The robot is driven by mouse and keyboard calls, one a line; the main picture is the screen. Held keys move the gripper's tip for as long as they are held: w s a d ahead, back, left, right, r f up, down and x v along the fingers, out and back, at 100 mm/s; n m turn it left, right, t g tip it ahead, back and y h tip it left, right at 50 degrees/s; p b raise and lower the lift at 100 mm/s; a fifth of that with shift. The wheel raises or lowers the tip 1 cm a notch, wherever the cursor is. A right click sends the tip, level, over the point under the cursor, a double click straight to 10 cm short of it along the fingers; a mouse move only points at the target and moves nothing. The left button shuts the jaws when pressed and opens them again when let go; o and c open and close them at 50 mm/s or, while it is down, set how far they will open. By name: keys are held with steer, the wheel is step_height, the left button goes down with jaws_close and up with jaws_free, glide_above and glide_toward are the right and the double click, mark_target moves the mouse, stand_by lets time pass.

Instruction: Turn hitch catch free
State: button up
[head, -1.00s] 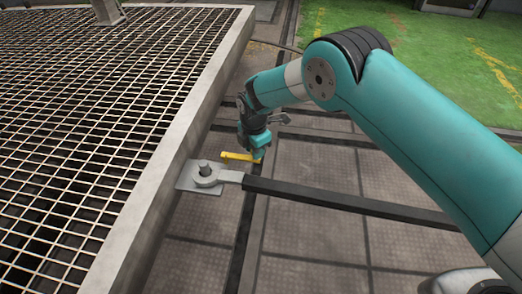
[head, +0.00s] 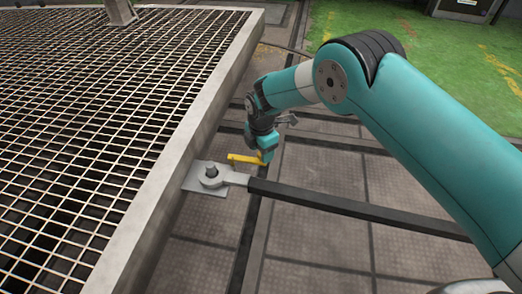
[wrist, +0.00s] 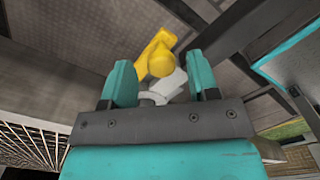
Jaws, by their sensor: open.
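The yellow catch (head: 243,159) is a short bar beside the hitch, lying roughly sideways in the head view. The hitch (head: 211,177) is a grey eye around an upright pin on a flat plate, joined to a dark drawbar (head: 350,208). My gripper (head: 267,157) is at the right end of the catch in the head view. In the wrist view my gripper (wrist: 160,82) has its two teal fingers apart, and the yellow catch (wrist: 156,58) shows between and beyond them. I cannot tell whether a finger touches it. Grey hitch parts show behind the fingers.
The turntable's grating (head: 90,110) fills the left, with a raised pale rim (head: 185,135) close to the hitch. The drawbar crosses the floor to the right below my arm. Paved floor (head: 310,245) in front is clear.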

step_height(320, 180, up, 17)
steer(key=p, duration=0.5)
steer(key=shift+f, duration=0.15)
